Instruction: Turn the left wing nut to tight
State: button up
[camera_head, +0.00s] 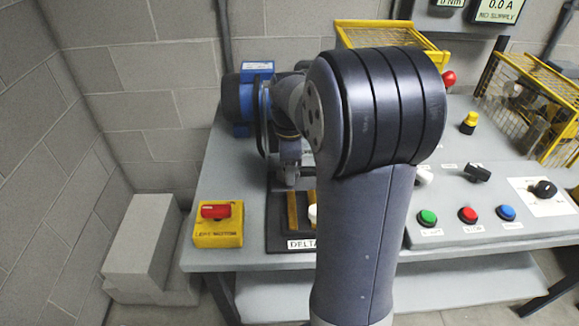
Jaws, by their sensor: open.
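My gripper (290,174) hangs over the back of a dark terminal board (277,235) labelled DELTA, on the left side of the bench. It is small here and partly behind my arm; its jaws are open. Yellow bars (293,210) lie on the board in front of the gripper. A small white knob-like part (312,214) shows beside them, partly covered by my arm. I cannot clearly make out the left wing nut; the gripper and arm hide much of the board.
A yellow box with a red handle (217,223) stands left of the board. A blue motor (246,92) is behind. A panel with green (428,217), red and blue buttons lies right of my arm. A yellow cage (535,105) stands far right. A grey block (143,245) sits by the wall.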

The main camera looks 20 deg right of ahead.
jog(key=shift+c, duration=0.2)
grip_shut()
